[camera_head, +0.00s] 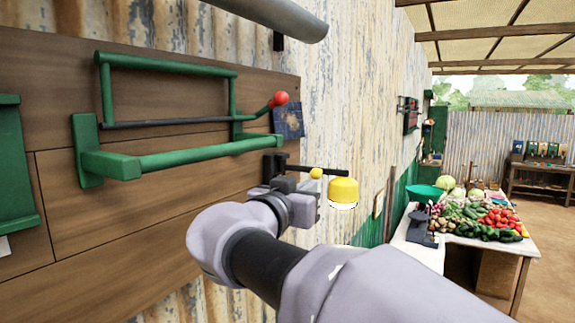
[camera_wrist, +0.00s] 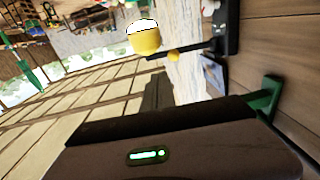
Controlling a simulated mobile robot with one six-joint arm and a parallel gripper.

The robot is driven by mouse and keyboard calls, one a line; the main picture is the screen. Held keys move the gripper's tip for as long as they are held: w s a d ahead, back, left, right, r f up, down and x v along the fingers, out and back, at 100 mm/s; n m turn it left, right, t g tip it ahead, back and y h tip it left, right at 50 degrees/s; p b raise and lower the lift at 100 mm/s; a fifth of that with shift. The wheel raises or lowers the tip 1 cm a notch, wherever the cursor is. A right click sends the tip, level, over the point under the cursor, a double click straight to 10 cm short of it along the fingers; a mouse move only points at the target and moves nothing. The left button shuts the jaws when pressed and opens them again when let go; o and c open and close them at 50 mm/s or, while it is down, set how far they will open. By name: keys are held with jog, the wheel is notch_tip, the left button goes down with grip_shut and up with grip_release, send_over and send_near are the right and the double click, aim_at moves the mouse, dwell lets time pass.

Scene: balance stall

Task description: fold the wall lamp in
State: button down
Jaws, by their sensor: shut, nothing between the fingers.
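The wall lamp has a yellow shade (camera_head: 343,190) with a pale underside, on a thin black arm (camera_head: 335,172) that stands out from a dark wall bracket (camera_head: 268,168). A small yellow knob (camera_head: 316,173) sits on the arm. In the wrist view the shade (camera_wrist: 146,41), the knob (camera_wrist: 173,57) and the arm (camera_wrist: 192,50) show at the top. My gripper (camera_head: 316,195) is shut and empty, beside the lamp arm, just below the knob and left of the shade. Whether it touches the lamp is hard to tell.
A green rail frame (camera_head: 195,155) with a red-knobbed lever (camera_head: 280,98) is on the wooden wall panel, left of the lamp. A grey tube (camera_head: 275,15) crosses above. A vegetable table (camera_head: 527,248) stands farther right. Open air lies right of the shade.

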aim_at(334, 173)
jog(key=p+x, duration=0.6)
jog(key=x, duration=0.7)
jog(key=shift+w+d+r, duration=0.1)
jog(key=shift+w+d, duration=0.05)
jog(key=shift+d, duration=0.15)
